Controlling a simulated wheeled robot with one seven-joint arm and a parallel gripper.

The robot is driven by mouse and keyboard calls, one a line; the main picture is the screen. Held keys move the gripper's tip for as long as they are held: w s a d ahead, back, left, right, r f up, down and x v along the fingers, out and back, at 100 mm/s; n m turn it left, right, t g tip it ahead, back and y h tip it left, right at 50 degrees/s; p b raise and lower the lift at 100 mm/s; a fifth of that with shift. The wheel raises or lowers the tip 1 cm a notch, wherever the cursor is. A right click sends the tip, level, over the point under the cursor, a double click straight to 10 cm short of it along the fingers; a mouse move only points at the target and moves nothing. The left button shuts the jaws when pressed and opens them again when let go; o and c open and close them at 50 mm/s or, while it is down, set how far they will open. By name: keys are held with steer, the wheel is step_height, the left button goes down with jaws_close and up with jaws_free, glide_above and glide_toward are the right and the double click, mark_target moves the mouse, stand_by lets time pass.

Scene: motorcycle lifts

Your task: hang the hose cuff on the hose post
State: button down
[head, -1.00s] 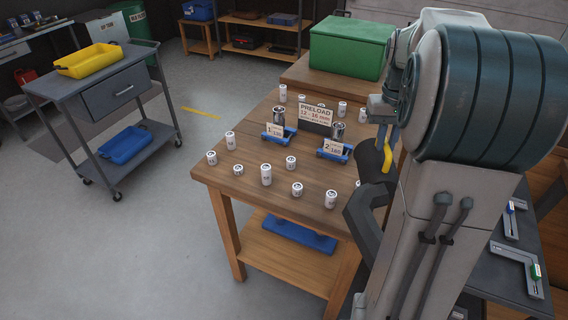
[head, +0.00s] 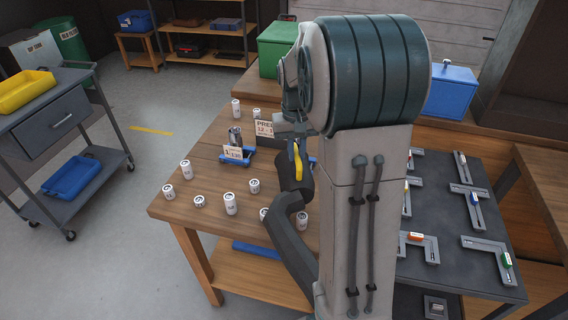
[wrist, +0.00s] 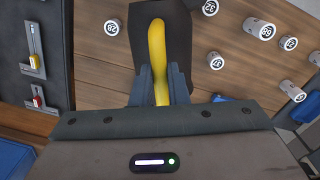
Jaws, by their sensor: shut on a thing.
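My gripper (wrist: 161,78) is shut on the yellow handle (wrist: 157,42) of the hose cuff, with one finger on each side. The cuff's dark body (wrist: 174,22) shows behind the handle in the wrist view. In the head view the yellow handle (head: 297,163) and dark cuff (head: 302,184) hang at my gripper (head: 294,138), in front of the wooden table (head: 212,158). My arm hides part of that area. I cannot make out the hose post in either view.
Several numbered white cans (head: 231,204) stand on the table around a sign (head: 264,130) and a blue stand (head: 236,156). A dark bench (head: 450,255) with slide gauges lies to the right. A grey cart (head: 62,125) stands at left, with open floor between.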

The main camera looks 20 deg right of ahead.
mark_target(286, 169)
steer(key=shift+w+a+f, duration=0.35)
steer(key=shift+a+f, duration=0.05)
steer(key=shift+a, duration=0.25)
steer(key=shift+w+a+f, duration=0.3)
steer(key=shift+a+f, duration=0.1)
steer(key=shift+a, duration=0.2)
steer(key=shift+f+p, duration=0.7)
steer(key=shift+f, duration=1.4)
steer(key=c, duration=1.4)
jaws_free()
